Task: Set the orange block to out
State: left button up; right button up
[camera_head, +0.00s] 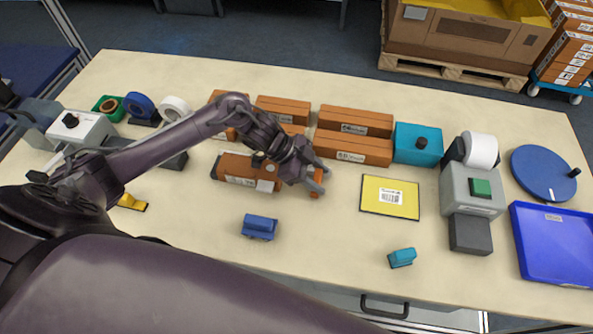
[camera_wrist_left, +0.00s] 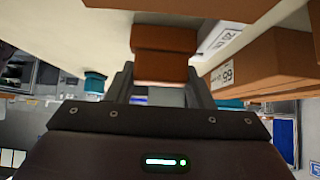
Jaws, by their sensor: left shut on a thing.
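My left gripper (camera_head: 314,180) reaches in over the middle of the table and is shut on a small orange block (camera_head: 316,193). The fingers hide most of it in the head view. In the left wrist view the orange block (camera_wrist_left: 162,67) shows between the fingertips of the left gripper (camera_wrist_left: 160,85). A long orange-brown body (camera_head: 236,168) with printed labels lies just left of the gripper, partly hidden by my wrist. I cannot tell whether the held block is joined to it. My right gripper is not in view.
Labelled orange boxes (camera_head: 352,147) stand behind the gripper, with a teal box (camera_head: 417,144) at their right. A yellow card with a barcode (camera_head: 390,197) lies to the right. A blue block (camera_head: 259,227) and a small teal block (camera_head: 402,257) lie in front. A blue tray (camera_head: 530,264) is far right.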

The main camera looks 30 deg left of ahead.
pick_arm(q)
jog(key=shift+w+d, duration=0.1)
jog(key=shift+d, duration=0.3)
jog(key=o, duration=1.4)
jog(key=shift+d, duration=0.15)
